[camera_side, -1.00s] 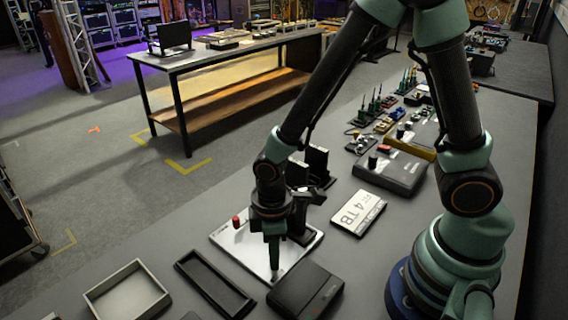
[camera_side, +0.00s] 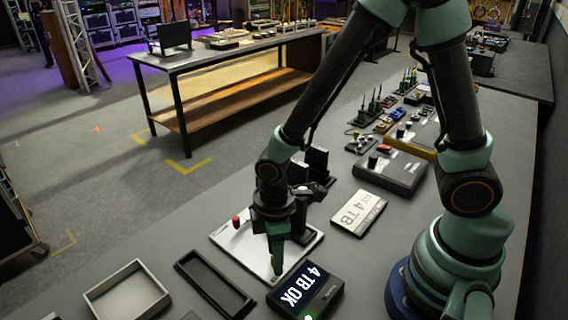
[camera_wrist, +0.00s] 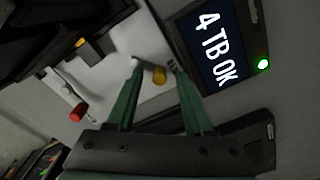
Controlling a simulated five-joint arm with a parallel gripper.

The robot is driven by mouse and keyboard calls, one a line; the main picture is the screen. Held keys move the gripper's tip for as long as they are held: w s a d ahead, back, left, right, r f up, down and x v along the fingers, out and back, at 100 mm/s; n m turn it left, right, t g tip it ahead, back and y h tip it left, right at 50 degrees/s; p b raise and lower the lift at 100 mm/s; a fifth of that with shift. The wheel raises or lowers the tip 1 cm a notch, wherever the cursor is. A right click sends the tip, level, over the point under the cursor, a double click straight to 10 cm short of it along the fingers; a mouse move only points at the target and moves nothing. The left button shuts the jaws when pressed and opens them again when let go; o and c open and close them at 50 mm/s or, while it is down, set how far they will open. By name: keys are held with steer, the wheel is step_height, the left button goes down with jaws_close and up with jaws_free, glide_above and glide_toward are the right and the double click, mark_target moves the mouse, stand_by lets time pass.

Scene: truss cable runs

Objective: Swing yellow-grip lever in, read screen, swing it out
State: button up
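The screen (camera_side: 307,290) of a dark box at the front of the bench is lit and reads "4 TB OK". It also shows in the wrist view (camera_wrist: 222,50), with a green lamp (camera_wrist: 263,64) glowing beside the text. A lever's yellow grip (camera_wrist: 159,75) stands between my fingertips, closer to the right one. My gripper (camera_wrist: 154,64) is open, with a gap beside the grip. In the side view my gripper (camera_side: 276,268) is low over the white plate, beside the screen box, and hides the yellow grip.
A red knob (camera_side: 236,221) stands on the white plate (camera_side: 232,247). A black tray (camera_side: 213,286) and a grey tray (camera_side: 126,293) lie to the left. Black upright parts (camera_side: 316,162) stand behind my gripper.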

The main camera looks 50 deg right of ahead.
steer(key=shift+r, duration=0.1)
step_height(320, 180, up, 12)
stand_by(0.7)
steer(key=d+r+m+t, duration=0.5)
steer(key=d+r+m, duration=0.5)
steer(key=d, duration=0.2)
steer(key=shift+w+d+m+t, duration=0.15)
steer(key=shift+d+m+t, duration=0.15)
steer(key=shift+m, duration=0.1)
steer(key=shift+r, duration=0.1)
stand_by(0.6)
